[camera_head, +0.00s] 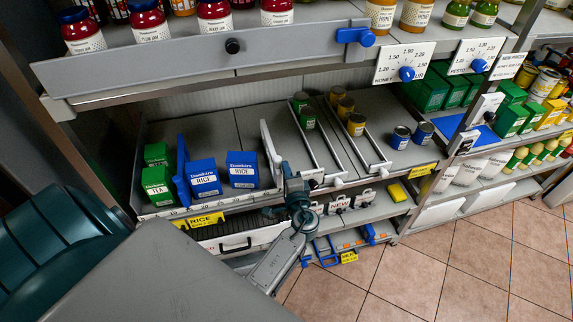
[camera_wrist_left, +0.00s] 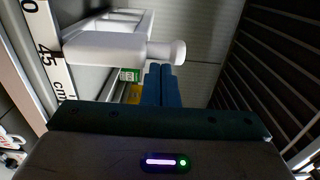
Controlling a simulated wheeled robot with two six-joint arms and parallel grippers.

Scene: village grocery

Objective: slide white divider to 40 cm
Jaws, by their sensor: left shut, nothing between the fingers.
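The white divider (camera_head: 268,150) is an upright panel on the lower shelf, to the right of the blue rice boxes. My left gripper (camera_head: 284,170) is at the divider's front end, at the shelf's front edge. In the left wrist view its blue fingers (camera_wrist_left: 161,85) are shut together with nothing between them. A white bar with a round knob (camera_wrist_left: 120,49) lies just beyond and left of the fingers, close to the 45 mark of the ruler (camera_wrist_left: 50,62). I cannot tell whether the fingers touch it. My right gripper is not in view.
A blue divider (camera_head: 182,172) stands left of the rice boxes (camera_head: 205,178), with green tea boxes (camera_head: 157,186) beyond. Wire dividers (camera_head: 318,150) with cans (camera_head: 356,124) stand to the right. The shelf floor between the rice and the white divider is mostly narrow. An upper shelf (camera_head: 200,72) overhangs.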

